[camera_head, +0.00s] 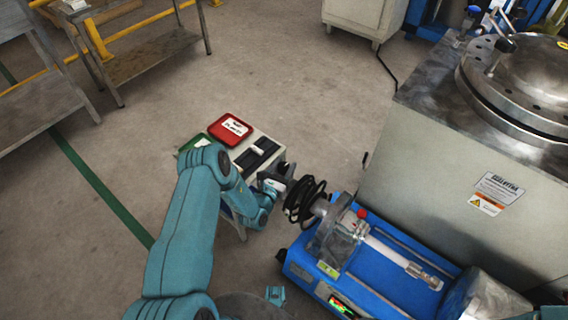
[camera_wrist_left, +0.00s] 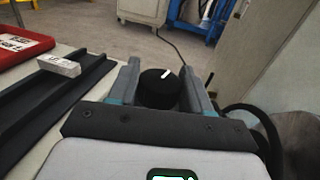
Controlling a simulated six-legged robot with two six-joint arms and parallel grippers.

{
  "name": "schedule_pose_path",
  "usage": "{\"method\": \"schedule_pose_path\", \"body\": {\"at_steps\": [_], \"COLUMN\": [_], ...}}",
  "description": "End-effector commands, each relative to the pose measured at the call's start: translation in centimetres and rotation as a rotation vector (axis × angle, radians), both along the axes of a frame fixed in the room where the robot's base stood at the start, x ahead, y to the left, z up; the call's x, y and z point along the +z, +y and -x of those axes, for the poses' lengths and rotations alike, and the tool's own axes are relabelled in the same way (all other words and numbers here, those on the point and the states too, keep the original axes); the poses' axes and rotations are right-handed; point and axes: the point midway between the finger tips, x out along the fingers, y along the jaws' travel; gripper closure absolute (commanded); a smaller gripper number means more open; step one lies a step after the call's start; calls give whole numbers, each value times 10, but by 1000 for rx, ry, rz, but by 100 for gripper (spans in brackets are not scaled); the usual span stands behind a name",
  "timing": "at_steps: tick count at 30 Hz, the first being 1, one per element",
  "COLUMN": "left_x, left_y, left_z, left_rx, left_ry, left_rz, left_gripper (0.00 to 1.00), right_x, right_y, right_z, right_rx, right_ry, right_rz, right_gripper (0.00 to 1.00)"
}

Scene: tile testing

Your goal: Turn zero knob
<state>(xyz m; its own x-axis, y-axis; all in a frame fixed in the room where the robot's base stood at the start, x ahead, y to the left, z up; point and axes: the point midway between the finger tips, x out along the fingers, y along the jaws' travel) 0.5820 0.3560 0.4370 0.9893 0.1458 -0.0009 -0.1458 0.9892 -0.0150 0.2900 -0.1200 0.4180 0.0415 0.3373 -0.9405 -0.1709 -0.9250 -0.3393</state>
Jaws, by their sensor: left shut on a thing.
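A round black knob (camera_wrist_left: 158,92) with a white mark on its top shows in the left wrist view. My left gripper (camera_wrist_left: 161,78) has one finger on each side of the knob and is shut on it. The white mark points up and to the right in that view. In the head view, my left gripper (camera_head: 280,180) is at the left end of the blue test machine (camera_head: 300,262), by a coil of black cable (camera_head: 303,200). The knob cannot be made out there.
A small table beside my left gripper carries a red tray (camera_head: 229,129), a green tray and a black rack (camera_head: 256,153); the red tray (camera_wrist_left: 20,45) also shows in the wrist view. A large metal vessel (camera_head: 520,80) stands at the right. Open floor lies behind.

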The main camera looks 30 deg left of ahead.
Motion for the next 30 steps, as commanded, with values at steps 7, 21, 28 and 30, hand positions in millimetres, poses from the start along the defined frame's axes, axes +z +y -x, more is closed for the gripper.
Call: {"method": "schedule_pose_path", "body": {"at_steps": [7, 21, 28, 30], "left_x": [-1, -1, -1, -1], "left_y": [-1, 1, 0, 0], "left_z": [1, 1, 1, 1], "left_rx": [87, 114, 113, 112], "left_ry": [3, 1, 1, 0], "left_rz": [2, 3, 2, 2], "left_gripper": [82, 82, 31, 31], "right_x": [7, 8, 8, 8], "right_y": [0, 0, 0, 0], "right_z": [0, 0, 0, 0], "right_rx": [0, 0, 0, 0], "right_ry": [0, 0, 0, 0], "right_rz": [0, 0, 0, 0], "right_gripper": [0, 0, 0, 0]}}
